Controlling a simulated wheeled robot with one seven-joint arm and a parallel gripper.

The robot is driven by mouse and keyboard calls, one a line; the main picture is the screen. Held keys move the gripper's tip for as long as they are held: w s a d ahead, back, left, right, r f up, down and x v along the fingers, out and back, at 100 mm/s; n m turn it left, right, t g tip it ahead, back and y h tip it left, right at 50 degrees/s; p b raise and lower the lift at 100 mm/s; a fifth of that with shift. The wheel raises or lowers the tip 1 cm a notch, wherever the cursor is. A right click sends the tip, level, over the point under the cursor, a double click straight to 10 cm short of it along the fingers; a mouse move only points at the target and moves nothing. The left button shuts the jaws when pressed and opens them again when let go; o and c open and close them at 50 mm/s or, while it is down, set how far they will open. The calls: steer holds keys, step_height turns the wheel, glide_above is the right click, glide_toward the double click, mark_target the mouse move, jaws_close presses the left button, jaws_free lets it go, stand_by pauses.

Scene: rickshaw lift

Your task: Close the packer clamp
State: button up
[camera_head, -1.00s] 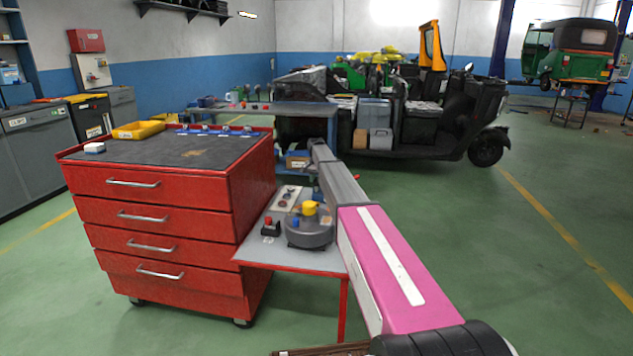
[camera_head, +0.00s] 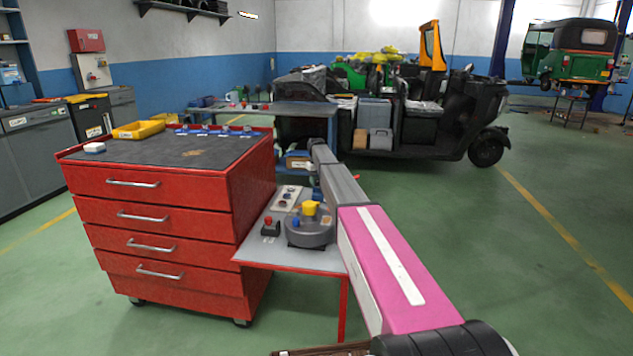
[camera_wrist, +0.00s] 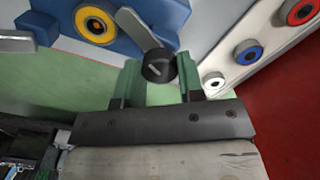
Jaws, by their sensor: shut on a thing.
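In the wrist view, a flat grey lever (camera_wrist: 138,27) ends in a round black knob (camera_wrist: 158,67). My gripper (camera_wrist: 158,80) is shut on the knob, with one green finger on each side of it. The lever runs up and left from the knob in front of a blue body (camera_wrist: 60,20), which carries a yellow-ringed round part (camera_wrist: 95,24). I take the lever and knob to be the packer clamp's handle. In the head view my pink and grey arm reaches away, and I cannot make out the gripper or the clamp clearly there.
A white panel (camera_wrist: 228,45) with red, blue and white buttons stands close right of the knob. In the head view a red drawer cabinet (camera_head: 165,195) is left of my arm, and a small table (camera_head: 290,258) holds a grey round device (camera_head: 310,230). The floor at right is open.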

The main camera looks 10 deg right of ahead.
mark_target(317, 181)
steer(key=n, duration=0.5)
steer(key=shift+n, duration=0.3)
stand_by(0.4)
steer(key=o, duration=0.9)
steer(key=shift+r, duration=0.1)
step_height(317, 181, up, 11)
steer(key=shift+f, duration=0.2)
